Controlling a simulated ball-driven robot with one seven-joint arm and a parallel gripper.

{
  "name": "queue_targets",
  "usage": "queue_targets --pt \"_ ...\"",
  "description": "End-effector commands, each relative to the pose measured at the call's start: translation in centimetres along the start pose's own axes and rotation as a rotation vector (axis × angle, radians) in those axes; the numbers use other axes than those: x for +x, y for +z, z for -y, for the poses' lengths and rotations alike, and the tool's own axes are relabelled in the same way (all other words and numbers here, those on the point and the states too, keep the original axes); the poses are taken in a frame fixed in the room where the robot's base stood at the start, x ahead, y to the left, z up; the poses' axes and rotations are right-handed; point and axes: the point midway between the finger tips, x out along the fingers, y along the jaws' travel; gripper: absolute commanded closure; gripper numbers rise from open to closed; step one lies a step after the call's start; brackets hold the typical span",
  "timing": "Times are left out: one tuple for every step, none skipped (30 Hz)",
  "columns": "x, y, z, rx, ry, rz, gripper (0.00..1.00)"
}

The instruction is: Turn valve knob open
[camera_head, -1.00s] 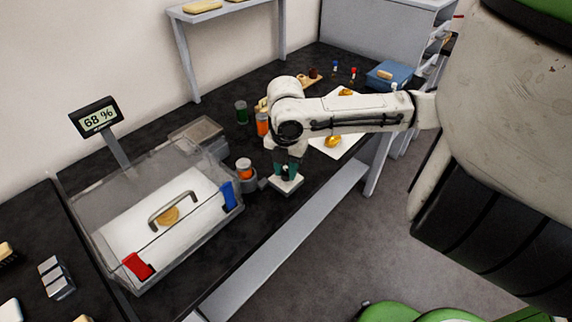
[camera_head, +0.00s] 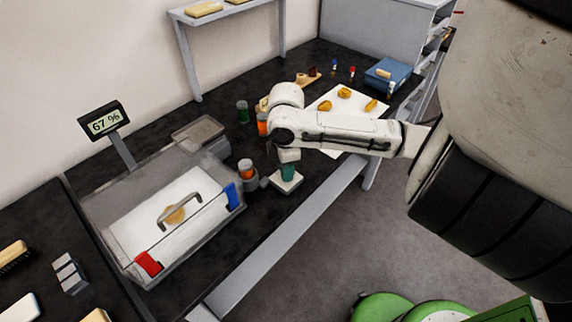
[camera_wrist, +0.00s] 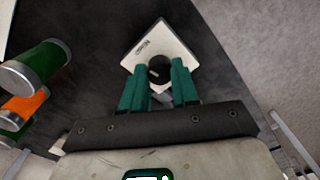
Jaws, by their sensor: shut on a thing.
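The valve knob (camera_wrist: 159,72) is a dark round knob on a white square block in the wrist view, with a light mark on it. The white block (camera_wrist: 146,46) has small dark lettering. In the head view the block (camera_head: 286,184) sits on the dark bench near its front edge. My gripper (camera_wrist: 158,68) has its green fingers on either side of the knob, shut on it. In the head view my gripper (camera_head: 288,171) points down over the block, and its fingers hide the knob.
A clear chamber (camera_head: 190,258) with red and blue clamps stands to the left, beside a display (camera_head: 104,121) reading 67 %. A white sheet (camera_head: 359,102) with gilt pieces lies behind my arm.

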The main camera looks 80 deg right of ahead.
Motion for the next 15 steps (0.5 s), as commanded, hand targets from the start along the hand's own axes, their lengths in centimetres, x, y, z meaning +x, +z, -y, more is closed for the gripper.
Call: queue_targets --pt "-0.2 -0.03 -0.01 0.034 0.0 -0.002 1.0" --pt "-0.19 -0.03 0.0 0.053 0.0 -0.002 1.0" --pt "-0.18 -0.04 0.0 0.078 0.0 -0.002 1.0" --pt "-0.19 -0.03 -0.02 0.094 0.001 -0.002 1.0" --pt "-0.19 -0.02 -0.03 0.11 0.001 -0.002 1.0" --pt "-0.18 -0.02 -0.04 0.129 0.002 -0.002 1.0" --pt "-0.17 -0.03 -0.04 0.142 0.002 -0.002 1.0" --pt "-0.16 -0.04 -0.03 0.155 0.001 -0.003 1.0" --pt "-0.15 -0.04 -0.03 0.169 0.001 -0.003 1.0" --pt "-0.14 -0.03 -0.04 0.178 0.001 -0.002 1.0" --pt "-0.14 -0.02 -0.04 0.186 0.001 -0.002 1.0" --pt "-0.13 -0.01 -0.05 0.197 0.002 -0.002 1.0" --pt "-0.12 0.0 -0.06 0.203 0.002 -0.001 1.0" --pt "-0.12 0.01 -0.07 0.208 0.002 -0.001 1.0" --pt "-0.11 0.01 -0.07 0.213 0.002 -0.001 1.0"
